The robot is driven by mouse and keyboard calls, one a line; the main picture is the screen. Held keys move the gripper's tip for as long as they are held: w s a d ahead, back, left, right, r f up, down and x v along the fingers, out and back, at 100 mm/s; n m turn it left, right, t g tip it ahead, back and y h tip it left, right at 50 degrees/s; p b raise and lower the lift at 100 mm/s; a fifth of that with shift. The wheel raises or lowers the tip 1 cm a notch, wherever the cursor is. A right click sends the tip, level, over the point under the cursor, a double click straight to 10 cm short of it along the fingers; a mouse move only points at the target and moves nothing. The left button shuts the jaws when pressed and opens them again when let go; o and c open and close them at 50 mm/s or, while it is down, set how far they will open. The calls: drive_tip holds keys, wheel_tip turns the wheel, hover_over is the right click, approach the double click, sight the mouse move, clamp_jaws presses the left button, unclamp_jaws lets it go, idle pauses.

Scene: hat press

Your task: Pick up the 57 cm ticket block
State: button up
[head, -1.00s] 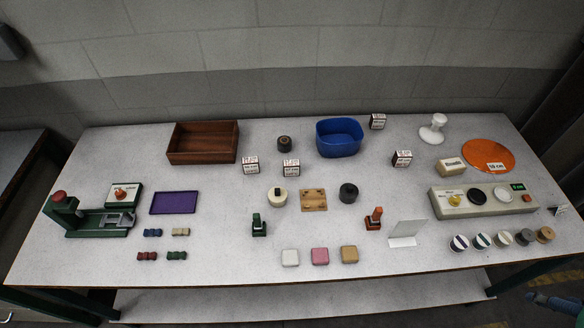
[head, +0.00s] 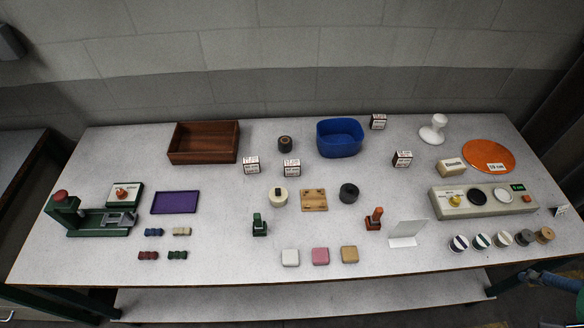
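Several small white ticket blocks with dark and red printing stand on the table. Two are left of centre, one (head: 251,165) beside the wooden tray's front right corner and one (head: 291,167) to its right. The printing is too small to read, so I cannot tell which says 57 cm. Part of my arm, blue and dark, shows at the lower right, off the table's front right corner, far from the blocks. Its fingers cannot be made out.
The wooden tray (head: 177,157), blue tub (head: 340,145) and dark roll (head: 285,144) stand near the blocks. A cream block (head: 451,167), orange disc (head: 480,153) and control panel (head: 470,210) are at right. A green press (head: 95,222) is at left. An upright clear plate (head: 407,232) stands at front.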

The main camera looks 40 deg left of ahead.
drive_tip(key=w+a+r+m+g+y+p, duration=0.1)
drive_tip(key=w+a+r+m+g+p, duration=0.15)
drive_tip(key=w+a, duration=1.1)
drive_tip(key=w+a+f+m+p, duration=0.1)
drive_tip(key=w+a, duration=0.2)
drive_tip(key=a, duration=0.5)
drive_tip(key=w+a+f+m+p, duration=0.1)
drive_tip(key=w+a, duration=0.1)
drive_tip(key=a, duration=0.6)
drive_tip(key=s+a+f+m+g+p, duration=0.1)
drive_tip(key=s+a+f, duration=0.1)
drive_tip(key=a+f, duration=0.4)
drive_tip(key=s+a+f+m+g+p, duration=0.1)
drive_tip(key=a+f, duration=0.6)
drive_tip(key=a, duration=1)
drive_tip(key=s+a+f+m+g+h+p, duration=0.1)
drive_tip(key=s+a+f, duration=0.3)
drive_tip(key=a, duration=0.8)
wheel_tip(320, 180, down, 2)
drive_tip(key=shift+f+m+p, duration=0.25)
drive_tip(key=shift+m+p, duration=0.2)
drive_tip(key=shift+p, duration=0.1)
